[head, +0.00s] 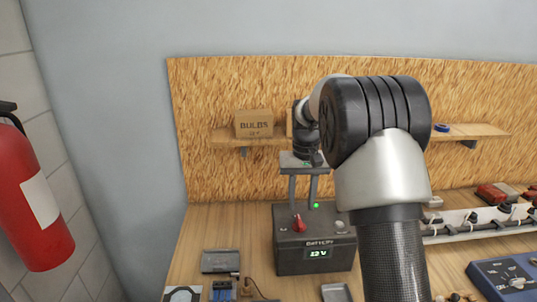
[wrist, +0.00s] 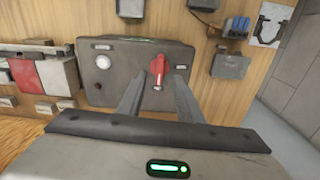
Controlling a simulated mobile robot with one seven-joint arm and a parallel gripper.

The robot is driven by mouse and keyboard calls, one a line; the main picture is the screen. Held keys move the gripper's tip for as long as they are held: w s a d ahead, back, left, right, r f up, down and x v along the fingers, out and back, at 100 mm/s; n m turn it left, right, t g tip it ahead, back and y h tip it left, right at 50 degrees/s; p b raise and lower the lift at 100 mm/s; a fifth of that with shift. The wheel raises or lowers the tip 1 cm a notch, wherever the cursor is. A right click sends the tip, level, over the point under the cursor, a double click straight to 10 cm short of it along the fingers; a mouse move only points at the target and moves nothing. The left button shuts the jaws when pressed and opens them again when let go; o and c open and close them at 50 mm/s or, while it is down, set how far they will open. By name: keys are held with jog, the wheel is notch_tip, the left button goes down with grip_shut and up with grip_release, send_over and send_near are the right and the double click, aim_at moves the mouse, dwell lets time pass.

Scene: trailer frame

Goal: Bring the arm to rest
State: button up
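My gripper (head: 302,204) hangs pointing down above the dark battery box (head: 288,257) on the bench. Its two grey fingers are apart with nothing seen between them, also in the wrist view (wrist: 161,79). The red knob (head: 299,223) on the box top lies below the fingertips. In the wrist view the red knob (wrist: 158,69) shows in line with the gap, and the gripper looks clear of it. My arm hides part of the shelf and bench.
A shelf (head: 490,131) with a BULBS box (head: 254,123) runs along the chipboard behind my gripper. A power strip (head: 450,231) and a blue meter (head: 505,277) are at right. Small parts (head: 221,262) lie at left. A red extinguisher (head: 35,205) hangs far left.

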jog(key=s+r+t, duration=0.2)
jog(key=s+r, duration=0.7)
jog(key=r, duration=0.1)
jog(key=s+r+t, duration=0.2)
jog(key=s+t, duration=0.1)
jog(key=s, duration=1.9)
jog(key=shift+s+r+n, duration=0.15)
jog(key=shift+s+n, duration=0.15)
jog(key=shift+s, duration=0.05)
